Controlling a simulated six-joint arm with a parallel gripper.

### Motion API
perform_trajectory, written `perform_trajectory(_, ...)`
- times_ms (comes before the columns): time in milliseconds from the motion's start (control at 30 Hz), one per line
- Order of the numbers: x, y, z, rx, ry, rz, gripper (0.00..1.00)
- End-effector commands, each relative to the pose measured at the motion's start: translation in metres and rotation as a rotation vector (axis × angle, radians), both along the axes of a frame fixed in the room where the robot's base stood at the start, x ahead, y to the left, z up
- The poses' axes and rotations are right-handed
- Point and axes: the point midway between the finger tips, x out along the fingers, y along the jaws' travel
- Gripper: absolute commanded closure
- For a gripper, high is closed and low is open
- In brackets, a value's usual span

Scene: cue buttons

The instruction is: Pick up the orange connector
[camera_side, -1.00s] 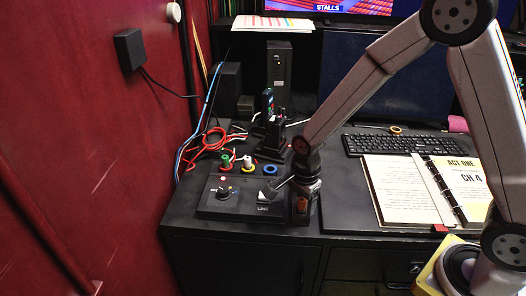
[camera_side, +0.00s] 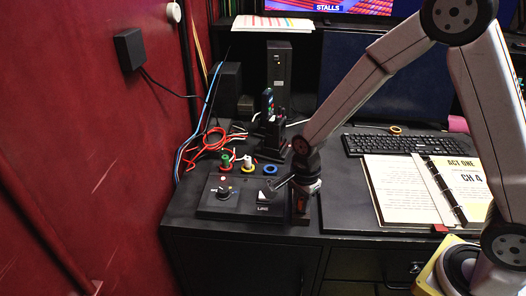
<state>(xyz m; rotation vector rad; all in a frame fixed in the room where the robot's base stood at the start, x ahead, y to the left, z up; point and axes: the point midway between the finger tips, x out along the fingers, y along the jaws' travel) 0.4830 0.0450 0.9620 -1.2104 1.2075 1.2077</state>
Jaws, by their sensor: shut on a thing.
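The orange connector (camera_side: 300,204) is a small upright piece low at the front of the black desk, just right of the black control box. My gripper (camera_side: 301,208) points down over it and is shut on it. The fingers cover most of the connector, so only an orange strip shows between them. I cannot tell whether it is clear of the desk surface.
A black box (camera_side: 222,211) with a knob stands left of my gripper. Green, white and blue connectors (camera_side: 270,170) stand behind it, with loose red and blue cables. An open binder (camera_side: 405,191) and a keyboard (camera_side: 393,143) lie to the right.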

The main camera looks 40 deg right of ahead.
Motion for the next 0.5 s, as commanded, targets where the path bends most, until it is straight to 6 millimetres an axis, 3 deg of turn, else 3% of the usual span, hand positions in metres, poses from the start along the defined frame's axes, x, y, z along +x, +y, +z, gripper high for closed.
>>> perform_trajectory(267,0.001,0.000,0.011,0.000,-0.001,0.000,1.00)
perform_trajectory(500,-0.003,0.000,0.035,0.000,0.000,0.000,1.00)
